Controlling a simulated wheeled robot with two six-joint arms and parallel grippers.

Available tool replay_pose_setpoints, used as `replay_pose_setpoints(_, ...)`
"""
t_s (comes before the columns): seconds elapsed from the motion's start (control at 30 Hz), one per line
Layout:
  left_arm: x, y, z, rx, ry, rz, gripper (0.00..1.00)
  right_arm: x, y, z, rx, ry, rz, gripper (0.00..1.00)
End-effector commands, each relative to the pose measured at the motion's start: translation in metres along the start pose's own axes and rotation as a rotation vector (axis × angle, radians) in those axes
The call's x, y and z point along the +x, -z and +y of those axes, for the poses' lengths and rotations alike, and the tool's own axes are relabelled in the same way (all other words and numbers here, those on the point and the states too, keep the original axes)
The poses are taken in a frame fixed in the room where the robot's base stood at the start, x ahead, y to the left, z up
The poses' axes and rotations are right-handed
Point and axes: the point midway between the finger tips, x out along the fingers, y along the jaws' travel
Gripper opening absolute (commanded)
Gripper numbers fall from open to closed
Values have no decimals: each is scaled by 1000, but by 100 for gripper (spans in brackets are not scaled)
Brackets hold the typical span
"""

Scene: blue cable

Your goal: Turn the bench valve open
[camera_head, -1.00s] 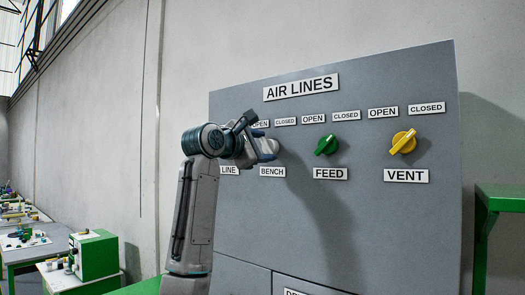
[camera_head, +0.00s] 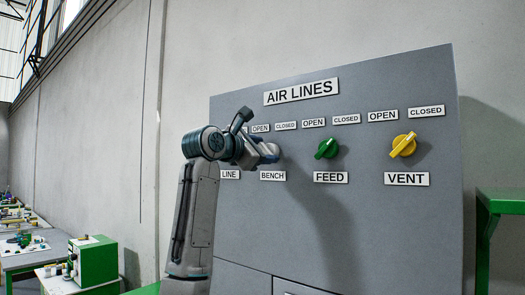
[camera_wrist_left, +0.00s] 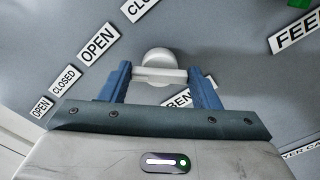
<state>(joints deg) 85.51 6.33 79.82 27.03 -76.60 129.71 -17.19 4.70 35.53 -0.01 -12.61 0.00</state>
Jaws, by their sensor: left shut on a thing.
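The bench valve is a pale grey knob with a bar handle (camera_wrist_left: 160,76) in the left wrist view. In the head view my left gripper (camera_head: 268,152) covers most of it, above the BENCH label (camera_head: 272,176). The left gripper (camera_wrist_left: 162,84) is shut on the handle, with one blue finger at each end of the bar. In the wrist view the bar lies level, its left end roughly toward the OPEN label (camera_wrist_left: 98,44); the CLOSED label (camera_wrist_left: 139,9) is higher up. My right gripper is not in view.
The grey AIR LINES panel (camera_head: 380,230) also bears a green feed valve (camera_head: 327,147) and a yellow vent valve (camera_head: 403,145) to the right. A green stand (camera_head: 500,202) is at the right edge. Workbenches (camera_head: 30,258) with a green box (camera_head: 93,262) are at the lower left.

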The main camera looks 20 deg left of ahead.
Motion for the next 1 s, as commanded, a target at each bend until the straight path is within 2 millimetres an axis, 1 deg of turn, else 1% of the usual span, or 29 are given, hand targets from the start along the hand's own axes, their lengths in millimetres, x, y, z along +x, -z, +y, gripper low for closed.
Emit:
replay_pose_setpoints(0.03,1,2,-2,-3,5,3,60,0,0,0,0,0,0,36)
replay_pose_setpoints(0.07,1,2,-2,-3,5,3,66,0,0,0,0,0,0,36)
replay_pose_setpoints(0.1,1,2,-2,-3,4,3,74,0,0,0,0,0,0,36)
replay_pose_setpoints(0.13,1,2,-2,-2,4,2,78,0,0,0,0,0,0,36)
replay_pose_setpoints(0.37,0,1,-1,-1,2,1,78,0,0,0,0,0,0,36)
replay_pose_setpoints(0.47,-3,1,-1,0,1,1,78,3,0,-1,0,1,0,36)
replay_pose_setpoints(0.57,-14,3,-2,1,-1,0,78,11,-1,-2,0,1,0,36)
replay_pose_setpoints(0.67,-32,4,-3,2,-2,-1,78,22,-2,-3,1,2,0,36)
replay_pose_setpoints(0.8,-62,5,-3,2,-3,0,78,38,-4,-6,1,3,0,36)
replay_pose_setpoints(0.9,-80,4,-3,1,-1,1,78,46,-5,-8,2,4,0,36)
replay_pose_setpoints(1.0,-94,4,-2,0,1,1,78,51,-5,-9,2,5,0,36)
